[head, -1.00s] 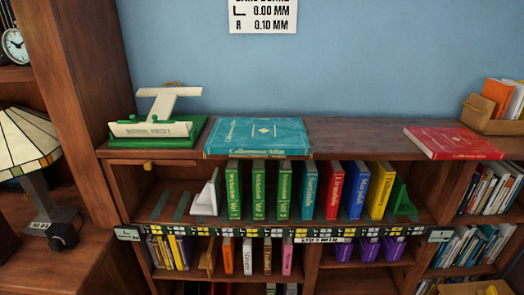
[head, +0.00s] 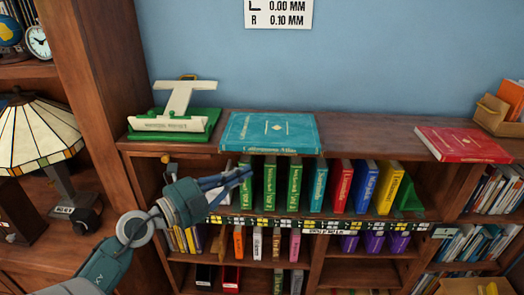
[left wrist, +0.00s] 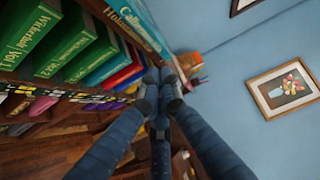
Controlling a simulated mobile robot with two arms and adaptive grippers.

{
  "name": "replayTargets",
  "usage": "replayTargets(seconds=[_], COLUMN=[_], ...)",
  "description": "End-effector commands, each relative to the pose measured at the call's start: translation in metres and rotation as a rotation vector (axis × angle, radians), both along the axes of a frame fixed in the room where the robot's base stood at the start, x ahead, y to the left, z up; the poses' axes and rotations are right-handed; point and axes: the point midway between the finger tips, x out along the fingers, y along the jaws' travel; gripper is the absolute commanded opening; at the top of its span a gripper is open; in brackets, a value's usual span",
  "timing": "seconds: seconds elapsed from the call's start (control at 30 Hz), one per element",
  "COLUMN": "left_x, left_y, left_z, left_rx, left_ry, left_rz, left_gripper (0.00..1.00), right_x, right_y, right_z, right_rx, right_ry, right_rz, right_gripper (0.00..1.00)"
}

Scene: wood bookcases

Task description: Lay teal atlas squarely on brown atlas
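The teal atlas (head: 270,132) lies flat on the bookcase top, cover up, its lettered spine facing the front edge. Its spine also shows in the left wrist view (left wrist: 146,22). Beside that spine, on the shelf side, a brown lettered spine (left wrist: 122,14) shows, seemingly the brown atlas under the teal one; the head view does not separate it clearly from the wood. My left gripper (head: 246,172) is below and in front of the teal atlas, before the green books. In the left wrist view its fingertips (left wrist: 160,82) are together with nothing between them. My right gripper is not in view.
A red atlas (head: 464,145) lies on the top at right, with bare wood (head: 365,133) between. A green and white stand (head: 178,120) is at left. Upright green books (head: 294,184) and coloured books fill the shelf below. A lamp (head: 38,130) stands at far left.

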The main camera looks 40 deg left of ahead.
Motion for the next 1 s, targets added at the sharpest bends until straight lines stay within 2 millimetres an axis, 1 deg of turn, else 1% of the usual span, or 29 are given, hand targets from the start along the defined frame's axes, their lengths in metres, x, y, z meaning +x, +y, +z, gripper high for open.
replayTargets(seconds=[0.03, 0.3, 0.33, 0.4, 0.6, 1.0], left_x=[0.012, 0.067, 0.072, 0.080, 0.095, 0.097], left_y=[-0.003, -0.016, -0.011, -0.004, 0.004, 0.006], left_z=[0.007, 0.006, 0.002, 0.001, 0.001, 0.001], left_rx=[0.000, -0.001, 0.001, 0.002, 0.000, -0.001], left_ry=[-0.003, -0.004, -0.002, -0.003, -0.002, -0.002], left_rz=[-0.002, 0.000, 0.001, 0.001, 0.000, 0.000], left_gripper=[0.00, 0.00, 0.00, 0.00, 0.00, 0.00], right_x=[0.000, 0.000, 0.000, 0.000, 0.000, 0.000], right_y=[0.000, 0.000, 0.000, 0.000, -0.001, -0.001], right_z=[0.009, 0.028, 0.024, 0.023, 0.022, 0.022], right_rx=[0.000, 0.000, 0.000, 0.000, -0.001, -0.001], right_ry=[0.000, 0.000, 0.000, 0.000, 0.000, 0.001], right_rz=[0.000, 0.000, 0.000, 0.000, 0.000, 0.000], right_gripper=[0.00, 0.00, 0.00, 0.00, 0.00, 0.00])
